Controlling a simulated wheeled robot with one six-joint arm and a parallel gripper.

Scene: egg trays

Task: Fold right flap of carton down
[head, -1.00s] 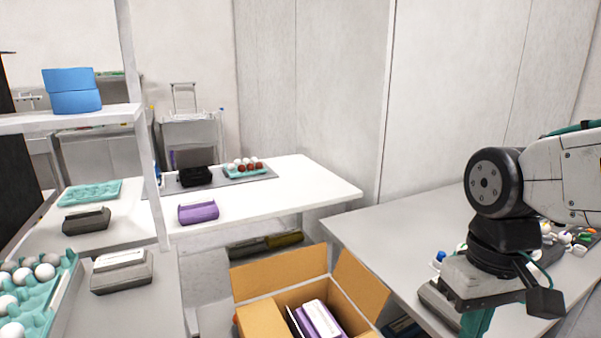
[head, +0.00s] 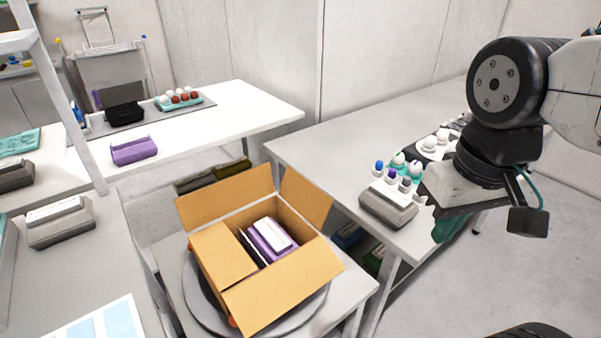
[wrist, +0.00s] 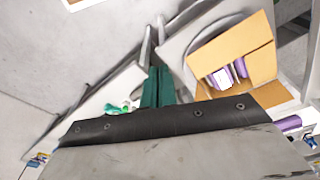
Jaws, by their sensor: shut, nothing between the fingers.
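The brown cardboard carton (head: 206,277) sits open on a round grey turntable (head: 310,308). Its right flap (head: 307,198) stands up and leans outward. The back flap (head: 226,197) also stands up. The left flap (head: 222,255) lies inward over part of the opening, and the front flap (head: 283,284) slopes outward. Purple egg boxes (head: 268,237) with white labels are inside. My gripper (head: 446,229) hangs to the right of the carton, apart from it, with its green fingers partly hidden. In the wrist view the fingers (wrist: 158,87) are together and empty, beside the carton (wrist: 249,67).
A grey table (head: 330,150) stands behind and right of the carton. On its near edge are a grey egg box (head: 388,207) and several small coloured items. A white table (head: 235,105) at the back holds a purple box (head: 134,150). Open floor shows at right.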

